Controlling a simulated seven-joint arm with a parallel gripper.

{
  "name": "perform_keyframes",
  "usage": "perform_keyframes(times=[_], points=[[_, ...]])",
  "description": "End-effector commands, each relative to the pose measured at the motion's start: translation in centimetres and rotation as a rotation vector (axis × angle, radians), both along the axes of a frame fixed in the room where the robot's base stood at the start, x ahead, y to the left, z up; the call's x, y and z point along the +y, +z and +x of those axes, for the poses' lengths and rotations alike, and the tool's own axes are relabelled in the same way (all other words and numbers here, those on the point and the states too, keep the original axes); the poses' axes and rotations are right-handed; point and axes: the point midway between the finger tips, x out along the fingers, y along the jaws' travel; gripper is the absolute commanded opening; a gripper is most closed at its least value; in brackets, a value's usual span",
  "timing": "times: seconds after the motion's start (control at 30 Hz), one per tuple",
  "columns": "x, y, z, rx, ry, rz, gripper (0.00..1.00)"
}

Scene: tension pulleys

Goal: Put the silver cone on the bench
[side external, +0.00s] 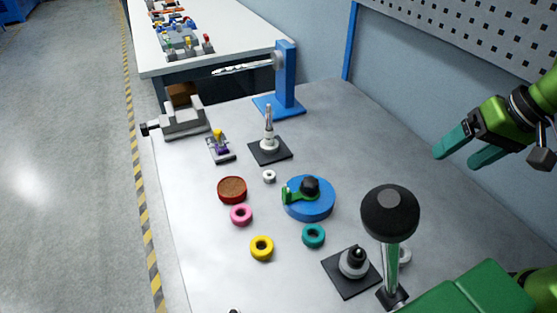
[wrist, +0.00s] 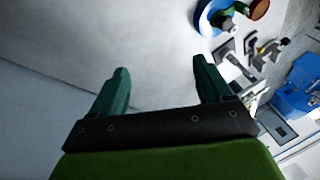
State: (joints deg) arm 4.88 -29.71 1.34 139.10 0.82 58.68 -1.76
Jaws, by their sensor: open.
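A slim silver cone-like piece (side external: 268,118) stands upright on a dark square base plate (side external: 283,155) towards the back of the grey bench (side external: 190,260). A second silver, stepped, cone-like piece (side external: 353,266) with a black top sits on another dark square plate (side external: 345,287) at the front right. I cannot tell which one the task names. My gripper (side external: 456,158) is open and empty, above the right side of the bench and apart from both pieces. In the wrist view its two green fingers (wrist: 160,70) are spread with only bare surface between them.
A blue disc (side external: 322,212) with a green and black part lies mid-bench. Pink (side external: 241,215), yellow (side external: 262,248) and teal (side external: 313,236) rings lie near it. A black-knobbed post (side external: 390,212) stands front right; a blue stand (side external: 287,80) and vise (side external: 183,120) stand behind.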

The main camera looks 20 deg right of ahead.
Motion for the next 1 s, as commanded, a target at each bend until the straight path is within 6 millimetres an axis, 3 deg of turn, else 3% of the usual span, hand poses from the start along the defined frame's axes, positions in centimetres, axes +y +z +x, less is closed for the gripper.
perform_keyframes(times=[0.1, 0.2, 0.73, 0.87, 1.0], points=[[0.3, 2.1, -0.7, -0.159, 0.038, -0.037, 0.79], [0.4, 3.1, -1.0, -0.231, 0.054, -0.052, 0.79], [0.7, 3.4, -1.1, -0.259, 0.066, -0.056, 0.79], [2.7, 2.0, -0.8, -0.189, 0.160, -0.056, 0.79], [6.3, -0.6, -0.8, -0.010, 0.308, -0.093, 0.79]])
